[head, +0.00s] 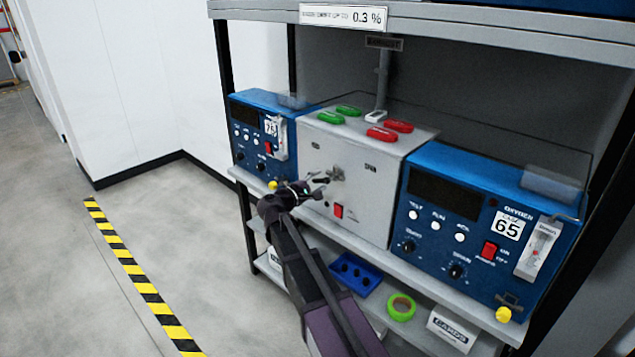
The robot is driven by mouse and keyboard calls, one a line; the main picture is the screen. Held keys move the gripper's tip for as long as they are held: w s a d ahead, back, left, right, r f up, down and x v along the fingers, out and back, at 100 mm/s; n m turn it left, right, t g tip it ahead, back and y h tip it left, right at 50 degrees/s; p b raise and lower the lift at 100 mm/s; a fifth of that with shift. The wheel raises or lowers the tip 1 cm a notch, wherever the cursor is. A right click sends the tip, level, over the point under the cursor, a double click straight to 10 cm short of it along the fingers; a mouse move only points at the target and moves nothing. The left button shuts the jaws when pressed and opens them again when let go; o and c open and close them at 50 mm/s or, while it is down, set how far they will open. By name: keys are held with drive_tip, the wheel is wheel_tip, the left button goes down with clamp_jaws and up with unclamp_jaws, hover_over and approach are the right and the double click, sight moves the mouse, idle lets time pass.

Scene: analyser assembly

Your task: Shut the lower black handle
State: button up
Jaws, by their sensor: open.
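A grey-white box (384,207) stands on the shelf between two blue analysers. A small metal fitting with a dark lever-like part (337,174) is on its front face; which part is the lower black handle cannot be told at this size. My gripper (322,186) is open and empty, its fingers pointing right towards this fitting. The fingertips are close to the fitting and overlap its lower left side in the picture. Whether they touch it cannot be told. My arm comes up from the bottom and hides part of the shelf edge.
The left blue analyser (243,142) and right blue analyser (455,248) flank the box. Green clips (331,117) and red clips (381,134) lie on the box top. A blue tray (355,288), green tape roll (401,308) and card box (452,328) sit below. The floor at left is clear.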

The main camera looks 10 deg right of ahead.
drive_tip(key=c, duration=0.8)
drive_tip(key=shift+a, duration=0.15)
